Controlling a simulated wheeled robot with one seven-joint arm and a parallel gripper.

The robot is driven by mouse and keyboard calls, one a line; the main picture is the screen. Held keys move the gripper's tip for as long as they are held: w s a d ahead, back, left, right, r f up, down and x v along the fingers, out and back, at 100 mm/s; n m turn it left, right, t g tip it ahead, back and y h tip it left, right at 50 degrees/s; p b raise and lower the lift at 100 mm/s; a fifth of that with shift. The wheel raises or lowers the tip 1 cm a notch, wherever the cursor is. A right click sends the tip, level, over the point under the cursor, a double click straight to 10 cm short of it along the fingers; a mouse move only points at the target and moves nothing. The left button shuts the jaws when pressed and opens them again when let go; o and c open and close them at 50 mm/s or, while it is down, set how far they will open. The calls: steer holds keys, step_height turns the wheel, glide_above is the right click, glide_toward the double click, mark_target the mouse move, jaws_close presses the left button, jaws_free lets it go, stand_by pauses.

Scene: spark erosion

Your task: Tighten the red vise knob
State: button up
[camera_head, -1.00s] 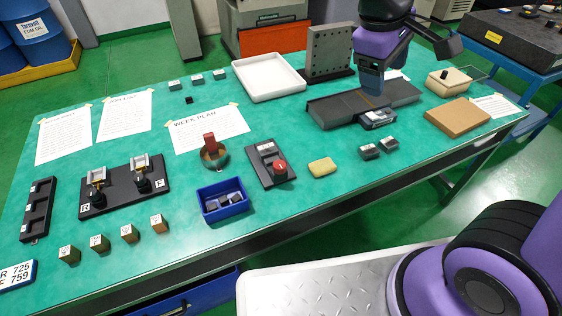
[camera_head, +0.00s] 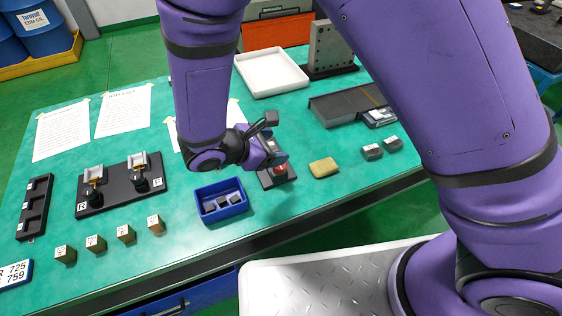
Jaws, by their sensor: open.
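The red round knob (camera_head: 280,171) is on a small black unit (camera_head: 268,182) near the table's front edge. My gripper (camera_head: 279,162) is open and hangs at this unit, covering much of it and part of the knob. I cannot tell whether the fingers touch the knob. To the left, a black plate (camera_head: 115,196) carries two small vises (camera_head: 93,178) (camera_head: 137,165) with black knobs (camera_head: 92,195) (camera_head: 141,182). The plate bears letter labels, one reading R.
A blue bin (camera_head: 221,205) with dark blocks stands just left of the gripper. A yellow sponge (camera_head: 324,168) lies to the right. Several small labelled blocks (camera_head: 126,233) stand along the front. A white tray (camera_head: 270,75) and a grey angle plate (camera_head: 331,46) are behind.

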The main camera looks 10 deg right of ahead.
mark_target(280, 168)
steer(key=s+a+f+n+t, duration=0.2)
steer(key=a+f+n+t, duration=0.25)
steer(key=f, duration=0.45)
steer(key=shift+n+g, duration=0.35)
steer(key=shift+g, duration=0.1)
steer(key=x, duration=1)
steer(key=shift+w+f, duration=0.15)
steer(key=shift+w, duration=0.05)
steer(key=shift+c, duration=0.5)
steer(key=c, duration=0.8)
steer(key=shift+c, duration=0.2)
